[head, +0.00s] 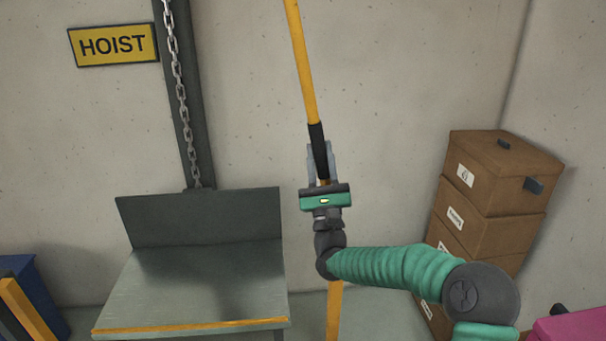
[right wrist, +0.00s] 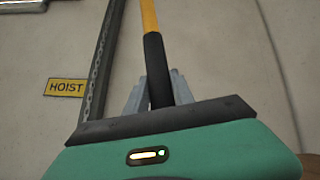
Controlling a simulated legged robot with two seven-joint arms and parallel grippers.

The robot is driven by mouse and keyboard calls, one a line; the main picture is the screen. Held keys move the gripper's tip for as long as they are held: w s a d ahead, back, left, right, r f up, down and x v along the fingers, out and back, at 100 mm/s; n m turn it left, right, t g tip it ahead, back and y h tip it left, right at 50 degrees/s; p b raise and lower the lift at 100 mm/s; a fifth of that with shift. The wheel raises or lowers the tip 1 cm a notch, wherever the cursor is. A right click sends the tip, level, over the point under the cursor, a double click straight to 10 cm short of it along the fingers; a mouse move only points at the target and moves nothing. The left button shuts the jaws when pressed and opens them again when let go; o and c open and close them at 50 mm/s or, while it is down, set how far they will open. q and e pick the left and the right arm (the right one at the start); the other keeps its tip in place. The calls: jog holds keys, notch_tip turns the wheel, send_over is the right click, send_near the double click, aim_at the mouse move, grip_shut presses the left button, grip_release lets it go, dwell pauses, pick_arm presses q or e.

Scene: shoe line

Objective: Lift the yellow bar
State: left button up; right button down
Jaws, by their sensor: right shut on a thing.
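The yellow bar (head: 303,65) is long and stands close to upright, leaning a little, with a black grip section on it. Its lower part shows below my wrist in the head view. It also shows in the right wrist view (right wrist: 149,15), where the black section (right wrist: 156,65) runs down between the fingers. My right gripper (head: 319,160) is shut on the bar at the black section. Its grey fingers lie on both sides of the bar in the right wrist view (right wrist: 157,90). My left gripper is not in view.
A grey metal platform (head: 200,285) with a yellow front edge stands left of the bar, below a hoist chain (head: 180,90) and HOIST sign (head: 113,44). Stacked brown boxes (head: 490,205) stand at the right. A blue bin (head: 35,290) is at lower left, a pink thing (head: 570,328) at lower right.

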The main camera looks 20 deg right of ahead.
jog(key=s+d+m+g+h+b, duration=0.1)
jog(key=s+d+m+g+h, duration=0.1)
jog(key=d+m+h, duration=0.4)
jog(key=shift+s+d+r+m+g, duration=0.2)
jog(key=shift+d+r+m+g, duration=0.25)
jog(key=shift+d, duration=0.55)
jog(key=shift+a, duration=0.1)
jog(key=c, duration=1.1)
grip_release()
jog(key=shift+w, duration=0.1)
jog(key=shift+f, duration=0.1)
